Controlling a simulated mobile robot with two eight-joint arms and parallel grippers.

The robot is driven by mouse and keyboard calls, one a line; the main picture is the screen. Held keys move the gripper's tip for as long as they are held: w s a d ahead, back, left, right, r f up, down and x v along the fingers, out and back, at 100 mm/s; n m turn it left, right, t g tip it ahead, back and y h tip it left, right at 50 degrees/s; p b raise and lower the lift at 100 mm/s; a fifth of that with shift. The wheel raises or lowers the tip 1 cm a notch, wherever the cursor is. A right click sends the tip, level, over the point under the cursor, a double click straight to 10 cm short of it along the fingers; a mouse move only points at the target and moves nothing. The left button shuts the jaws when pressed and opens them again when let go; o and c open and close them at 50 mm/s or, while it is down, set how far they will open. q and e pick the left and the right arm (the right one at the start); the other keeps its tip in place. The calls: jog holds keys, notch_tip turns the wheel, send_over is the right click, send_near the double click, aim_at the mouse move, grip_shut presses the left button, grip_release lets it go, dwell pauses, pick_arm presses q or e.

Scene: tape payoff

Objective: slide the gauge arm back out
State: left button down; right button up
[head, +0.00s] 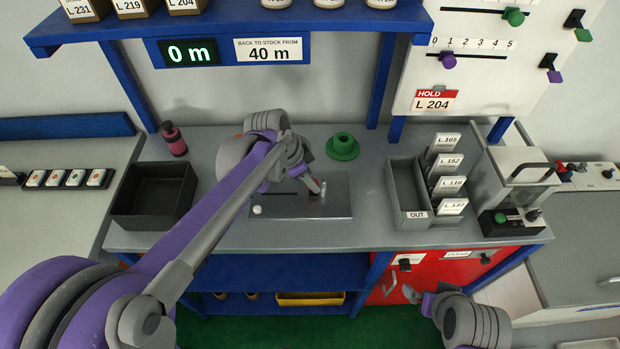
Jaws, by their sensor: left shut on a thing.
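A grey plate (335,208) lies on the workbench, with a dark slot in it and a small white knob at its left end. My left gripper (319,190) reaches over the plate's right part and is shut on a small part there, which I take to be the gauge arm. The gripper and wrist hide most of that part, so its exact position along the slot cannot be told. My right gripper (424,299) is low in front of the red cabinet, away from the plate; its finger gap is unclear.
A black tray (130,218) and a dark pink bottle (174,139) stand left of the plate. A green flanged spool (342,147) sits behind it. A grey bin (399,190) marked OUT and a card rack stand right. The display (188,52) reads 0 m.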

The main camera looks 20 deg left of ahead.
dwell(0.9)
pick_arm(q)
send_over(266, 195)
dwell(0.4)
jog(key=c, duration=0.5)
grip_release()
jog(key=shift+a, duration=0.1)
jog(key=shift+c, duration=0.2)
jog(key=shift+r, duration=0.1)
jog(key=v, duration=1)
jog(key=shift+r+p, duration=0.25)
jog(key=shift+p, duration=0.1)
